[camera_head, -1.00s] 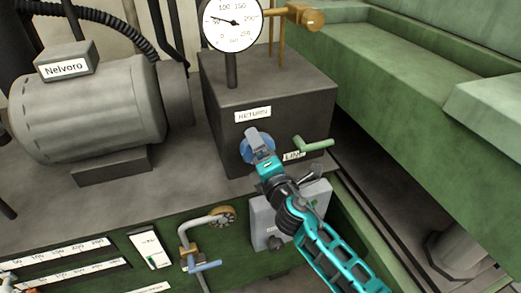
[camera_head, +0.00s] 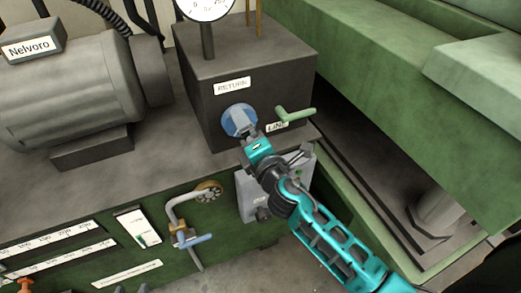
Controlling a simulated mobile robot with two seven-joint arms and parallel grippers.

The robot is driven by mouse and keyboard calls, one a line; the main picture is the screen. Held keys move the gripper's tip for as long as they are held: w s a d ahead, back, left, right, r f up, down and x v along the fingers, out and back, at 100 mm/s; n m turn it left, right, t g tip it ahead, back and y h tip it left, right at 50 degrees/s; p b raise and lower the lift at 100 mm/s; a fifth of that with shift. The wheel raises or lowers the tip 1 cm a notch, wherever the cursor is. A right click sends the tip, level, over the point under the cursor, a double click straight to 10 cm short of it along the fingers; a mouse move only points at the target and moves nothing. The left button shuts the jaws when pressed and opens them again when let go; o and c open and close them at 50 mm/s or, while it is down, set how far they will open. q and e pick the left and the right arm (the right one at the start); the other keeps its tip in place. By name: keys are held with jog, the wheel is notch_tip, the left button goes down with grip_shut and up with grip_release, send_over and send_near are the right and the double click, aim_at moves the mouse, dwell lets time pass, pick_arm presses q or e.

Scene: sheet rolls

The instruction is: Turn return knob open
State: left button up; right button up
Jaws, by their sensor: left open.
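The return knob (camera_head: 239,119) is a round blue knob on the front of a dark box (camera_head: 205,80), below a white label (camera_head: 232,86) reading RETURN. My left gripper (camera_head: 248,140), on a teal arm coming up from the lower right, is open, with its fingertips at the knob's lower edge. The fingers cover a small lower part of the knob. I cannot tell whether they touch it. Nothing shows held in the gripper. My right gripper is not in view.
A green lever (camera_head: 296,114) with a partly hidden label is just right of the knob. A grey plate (camera_head: 246,194) sits below, partly behind my arm. A pipe with a blue-handled valve (camera_head: 190,240) is lower left, a grey motor (camera_head: 70,95) left, green walls right.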

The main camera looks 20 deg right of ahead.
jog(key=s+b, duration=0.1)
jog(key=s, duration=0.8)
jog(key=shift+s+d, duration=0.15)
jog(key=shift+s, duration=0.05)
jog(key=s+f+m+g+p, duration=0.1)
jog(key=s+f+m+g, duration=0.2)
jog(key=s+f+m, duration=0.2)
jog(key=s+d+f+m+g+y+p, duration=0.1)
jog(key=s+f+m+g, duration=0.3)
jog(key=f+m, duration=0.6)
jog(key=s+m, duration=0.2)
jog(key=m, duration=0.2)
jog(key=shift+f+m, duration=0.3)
